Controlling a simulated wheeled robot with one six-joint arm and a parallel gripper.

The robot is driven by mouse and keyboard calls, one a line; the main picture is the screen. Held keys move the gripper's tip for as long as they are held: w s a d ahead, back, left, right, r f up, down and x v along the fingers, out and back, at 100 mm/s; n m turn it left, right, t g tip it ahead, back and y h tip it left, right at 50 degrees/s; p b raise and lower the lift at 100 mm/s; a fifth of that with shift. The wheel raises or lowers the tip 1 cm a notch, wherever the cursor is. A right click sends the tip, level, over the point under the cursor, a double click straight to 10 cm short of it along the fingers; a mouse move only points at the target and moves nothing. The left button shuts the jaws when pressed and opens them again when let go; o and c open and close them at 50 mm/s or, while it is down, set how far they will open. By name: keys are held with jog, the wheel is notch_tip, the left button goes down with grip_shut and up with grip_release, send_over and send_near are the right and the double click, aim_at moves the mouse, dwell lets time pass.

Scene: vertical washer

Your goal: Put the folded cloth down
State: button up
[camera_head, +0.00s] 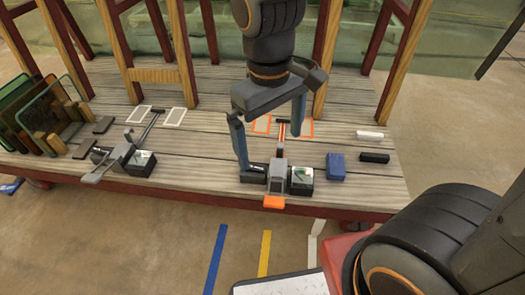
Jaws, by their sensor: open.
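A small blue block-shaped item (336,167), which looks like the folded cloth, lies on the wooden table near its front right. My gripper (270,149) is open, with its two blue-grey fingers pointing down and nothing visible between them. It is to the left of the blue item and apart from it. In the picture the fingers straddle a grey squeegee-like tool with an orange end (277,186). I cannot tell how high the fingertips are above the table.
Small black boxes (253,173) flank the orange-ended tool. A second grey tool (121,154) lies left, near a rack of glass panes (48,105). A white bar (370,135) and a black bar (374,157) lie right. Wooden uprights (172,42) stand behind.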

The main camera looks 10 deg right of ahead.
jog(key=shift+m+y, duration=0.5)
jog(key=shift+m, duration=0.2)
jog(key=s, duration=0.1)
jog(key=s+a+r, duration=0.1)
jog(key=s, duration=0.1)
jog(key=s+a, duration=0.1)
jog(key=s, duration=0.1)
jog(key=shift+a+r, duration=0.25)
jog(key=shift+r, duration=0.15)
jog(key=d+r+m+p, duration=0.4)
jog(key=d+r+p, duration=0.9)
jog(key=p, duration=1)
notch_tip(320, 180, up, 4)
jog(key=shift+s+d+m+h, duration=0.3)
jog(key=shift+s+d, duration=0.1)
jog(key=shift+s, duration=0.05)
